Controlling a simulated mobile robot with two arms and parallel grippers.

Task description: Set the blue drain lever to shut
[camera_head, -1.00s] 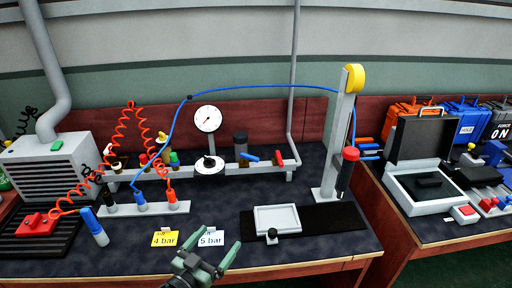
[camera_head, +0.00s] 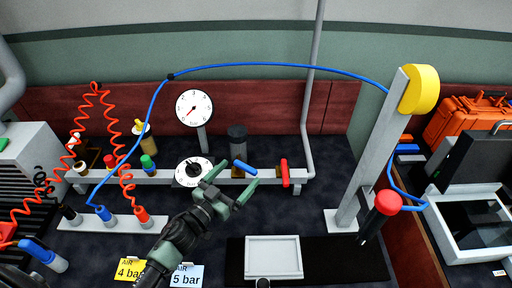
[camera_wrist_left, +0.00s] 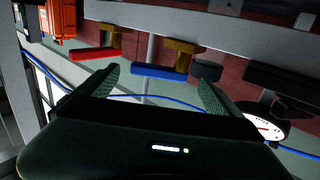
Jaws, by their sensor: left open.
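The blue drain lever (camera_head: 245,167) sits on the grey rail beside the dark cylinder. It slants slightly, right end lower. In the left wrist view the blue lever (camera_wrist_left: 159,72) lies lengthwise across the space between the fingertips, beneath a brass fitting (camera_wrist_left: 180,50). My left gripper (camera_head: 232,180) is open and empty, with its fingertips just in front of the lever; whether they touch it I cannot tell. The gripper also shows in the left wrist view (camera_wrist_left: 160,84). My right gripper is not in view.
A red lever (camera_head: 284,173) stands on the rail just right of the blue one. A dark cylinder (camera_head: 238,143) stands behind. A blue hose (camera_head: 270,66) arches overhead.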

